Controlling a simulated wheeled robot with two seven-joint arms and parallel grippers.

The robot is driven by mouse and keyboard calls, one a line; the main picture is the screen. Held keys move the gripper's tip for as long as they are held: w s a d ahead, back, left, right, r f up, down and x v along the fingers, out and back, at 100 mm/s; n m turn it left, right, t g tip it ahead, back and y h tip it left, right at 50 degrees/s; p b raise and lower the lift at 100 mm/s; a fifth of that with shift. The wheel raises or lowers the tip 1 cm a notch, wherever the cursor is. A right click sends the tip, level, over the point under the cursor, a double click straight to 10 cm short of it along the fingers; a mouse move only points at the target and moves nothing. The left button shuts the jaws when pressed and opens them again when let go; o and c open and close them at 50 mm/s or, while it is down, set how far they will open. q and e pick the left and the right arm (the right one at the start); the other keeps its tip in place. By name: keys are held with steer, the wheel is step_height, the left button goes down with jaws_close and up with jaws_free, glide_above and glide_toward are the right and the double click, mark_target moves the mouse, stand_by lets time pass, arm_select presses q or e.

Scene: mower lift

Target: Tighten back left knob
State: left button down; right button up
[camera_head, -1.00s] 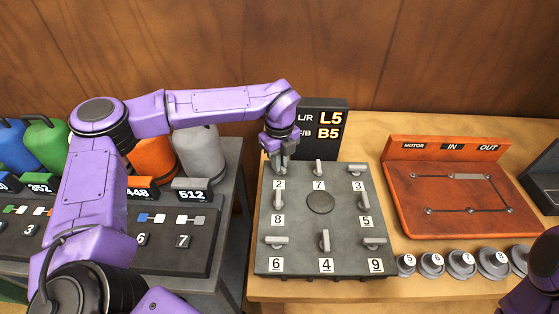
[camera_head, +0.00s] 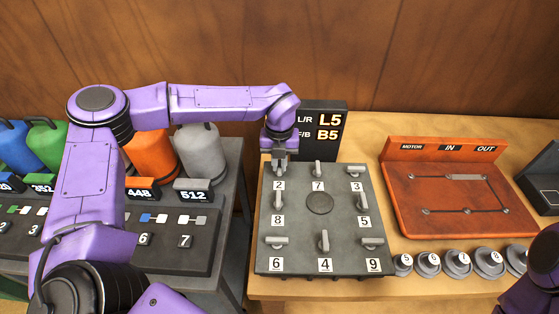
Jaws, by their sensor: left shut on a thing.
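The grey knob board (camera_head: 300,235) lies on the wooden table with several T-shaped knobs and number labels around a round disc. The back left knob, by label 2 (camera_head: 279,186), is mostly hidden under my left gripper (camera_head: 279,166). My left gripper points down over that corner and is shut on the back left knob. A black display (camera_head: 322,128) behind the board reads L/R L5 and F/B B5. Part of my right arm shows at the lower right edge; its gripper is not visible.
An orange panel (camera_head: 450,200) marked MOTOR, IN and OUT stands right of the board. Several numbered round weights (camera_head: 430,262) line the table's front. A grey table at left holds coloured canisters (camera_head: 202,155) and a dark switch panel (camera_head: 185,255).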

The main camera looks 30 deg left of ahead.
arm_select(q)
steer(key=shift+r, duration=0.1)
stand_by(0.4)
steer(key=c, duration=1.1)
jaws_free()
steer(key=shift+c, duration=0.2)
step_height(320, 180, up, 10)
steer(key=b, duration=0.2)
steer(key=shift+r, duration=0.25)
